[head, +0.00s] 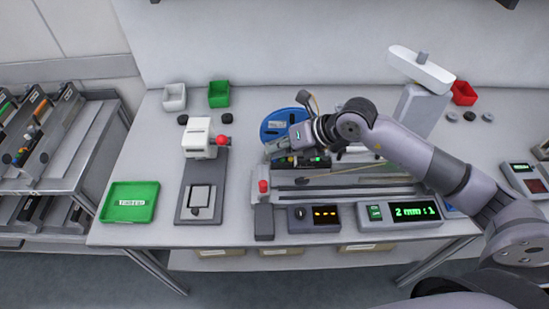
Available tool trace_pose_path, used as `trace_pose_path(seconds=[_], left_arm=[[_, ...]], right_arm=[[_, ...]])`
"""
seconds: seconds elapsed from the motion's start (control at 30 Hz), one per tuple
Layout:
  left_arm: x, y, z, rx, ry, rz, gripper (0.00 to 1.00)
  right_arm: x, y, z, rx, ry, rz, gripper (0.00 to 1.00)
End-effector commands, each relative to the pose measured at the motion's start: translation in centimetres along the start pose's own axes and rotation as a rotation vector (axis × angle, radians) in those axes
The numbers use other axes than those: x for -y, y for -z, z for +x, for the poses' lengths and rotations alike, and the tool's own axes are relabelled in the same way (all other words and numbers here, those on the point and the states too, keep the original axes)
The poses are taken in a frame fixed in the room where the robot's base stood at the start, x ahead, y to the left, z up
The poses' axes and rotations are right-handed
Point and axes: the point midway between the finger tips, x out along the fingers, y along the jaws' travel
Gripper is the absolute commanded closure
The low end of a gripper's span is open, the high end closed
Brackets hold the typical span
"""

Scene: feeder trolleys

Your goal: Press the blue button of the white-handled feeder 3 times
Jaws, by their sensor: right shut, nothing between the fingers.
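My right gripper (272,149) reaches in from the right, shut and empty, above the left part of the bench fixture (340,190). A feeder (318,161) with a dark body and a small green patch lies along this fixture, below and beside the gripper. A blue reel (279,124) stands behind the gripper. I cannot make out a white handle or the blue button; the gripper and arm cover part of the feeder. Whether the fingertips touch the feeder, I cannot tell. My left gripper is not in view.
A display box (415,211) reads "2 mm:1", beside a box with orange marks (325,213). A red-knobbed press (198,143) and a green tray (130,203) stand left. A trolley with several feeders (45,185) is far left. A grey stand (416,108) rises behind my arm.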

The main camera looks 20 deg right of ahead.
Motion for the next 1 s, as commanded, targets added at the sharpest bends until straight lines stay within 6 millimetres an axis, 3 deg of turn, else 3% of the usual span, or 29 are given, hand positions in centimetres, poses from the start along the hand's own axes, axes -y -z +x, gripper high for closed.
trace_pose_path(seconds=[1.0], left_arm=[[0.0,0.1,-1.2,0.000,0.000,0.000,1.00]], right_arm=[[-1.0,-1.1,-1.4,0.001,0.000,0.000,1.00]])
